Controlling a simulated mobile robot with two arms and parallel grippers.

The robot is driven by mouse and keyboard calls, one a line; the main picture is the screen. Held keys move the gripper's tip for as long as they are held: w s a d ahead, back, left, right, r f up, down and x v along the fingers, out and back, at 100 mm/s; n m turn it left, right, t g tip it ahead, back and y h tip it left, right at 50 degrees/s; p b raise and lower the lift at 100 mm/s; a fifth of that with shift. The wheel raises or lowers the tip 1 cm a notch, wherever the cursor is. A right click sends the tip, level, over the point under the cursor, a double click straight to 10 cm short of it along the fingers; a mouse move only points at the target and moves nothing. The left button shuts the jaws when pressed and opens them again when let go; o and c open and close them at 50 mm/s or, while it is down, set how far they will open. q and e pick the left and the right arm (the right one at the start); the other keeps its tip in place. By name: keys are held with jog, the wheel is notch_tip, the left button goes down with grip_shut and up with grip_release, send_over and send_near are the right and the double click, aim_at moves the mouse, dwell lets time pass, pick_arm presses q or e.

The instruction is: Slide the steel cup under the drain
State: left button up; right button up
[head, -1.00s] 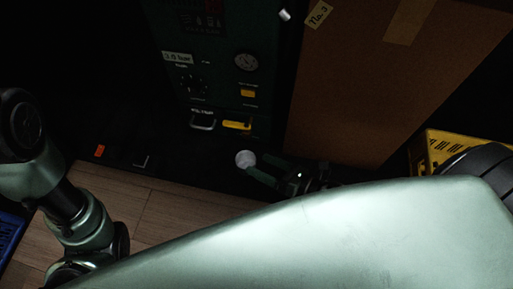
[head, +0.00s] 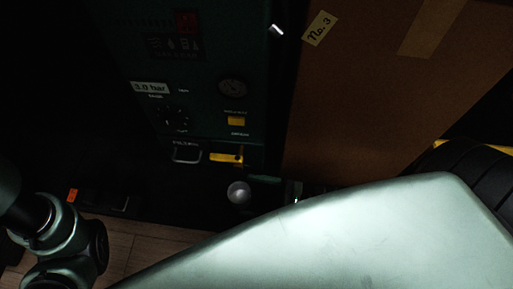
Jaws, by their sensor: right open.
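A small round silver thing, which looks like the steel cup (head: 238,192), is on the dark surface below the green machine panel (head: 205,110). A yellow lever (head: 226,157) sits low on that panel, just above the cup in the picture. I cannot make out the drain opening for certain. My right gripper (head: 257,182) is open at the right of the cup, with one green finger showing close to it. My own pale arm link hides most of this gripper, and I cannot tell whether it touches the cup. My left arm shows at the left, but its gripper is out of view.
A tall brown box (head: 370,100) marked No. 3 stands right of the panel and limits room there. A metal handle (head: 187,154) sits left of the yellow lever. An orange tag (head: 72,195) lies at the left. Wooden flooring (head: 140,235) shows below.

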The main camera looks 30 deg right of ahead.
aim_at(229, 191)
jog(key=shift+x, duration=3.55)
jog(key=c, duration=1.5)
jog(key=shift+o, duration=0.2)
jog(key=shift+w+d+b, duration=0.25)
jog(key=shift+w+d, duration=0.2)
jog(key=shift+w, duration=0.2)
jog(key=shift+w+d+b, duration=0.25)
jog(key=shift+w+d, duration=0.2)
jog(key=shift+w, duration=0.2)
jog(key=o, duration=1.5)
jog(key=shift+c, duration=0.2)
jog(key=shift+w+d, duration=0.1)
jog(key=shift+w, duration=0.05)
jog(key=shift+r, duration=0.1)
